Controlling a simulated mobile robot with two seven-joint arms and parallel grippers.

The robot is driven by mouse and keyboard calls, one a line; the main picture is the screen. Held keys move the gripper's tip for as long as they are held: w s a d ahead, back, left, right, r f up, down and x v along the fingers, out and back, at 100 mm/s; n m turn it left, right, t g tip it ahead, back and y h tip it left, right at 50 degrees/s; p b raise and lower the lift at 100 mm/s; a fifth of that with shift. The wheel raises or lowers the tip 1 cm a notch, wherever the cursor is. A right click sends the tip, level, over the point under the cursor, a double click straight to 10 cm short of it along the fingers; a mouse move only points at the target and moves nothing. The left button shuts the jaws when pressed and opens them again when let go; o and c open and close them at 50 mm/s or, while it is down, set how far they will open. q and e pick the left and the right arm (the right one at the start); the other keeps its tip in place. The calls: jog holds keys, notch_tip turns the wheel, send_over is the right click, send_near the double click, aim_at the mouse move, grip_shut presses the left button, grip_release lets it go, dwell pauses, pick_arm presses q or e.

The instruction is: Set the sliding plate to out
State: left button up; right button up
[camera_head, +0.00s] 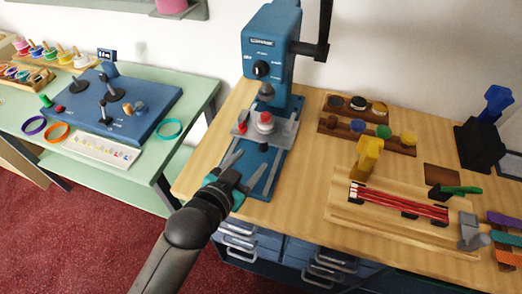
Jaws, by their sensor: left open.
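The blue press (271,40) stands at the back of the wooden counter. Its grey sliding plate (284,134) sits across the blue base below the press head. A round red-and-silver piece (264,122) rests on the plate, and a small red knob (242,128) is at its left side. The base (268,180) runs forward of the plate toward the counter's front edge. My left gripper (246,164) is open and empty, in front of the plate and over the left front of the base. Whether its fingers touch anything is unclear. My right gripper is not in view.
The press's dark lever (324,32) sticks out to the upper right. Wooden racks of coloured pots (367,130), a yellow stamp (369,155) and a board with red strips (400,204) lie to the right. A green table (199,90) stands left across a gap.

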aim_at(261, 150)
pick_arm(q)
jog(key=b+x, duration=0.1)
jog(key=x, duration=0.6)
grip_shut()
dwell(0.4)
dwell(1.0)
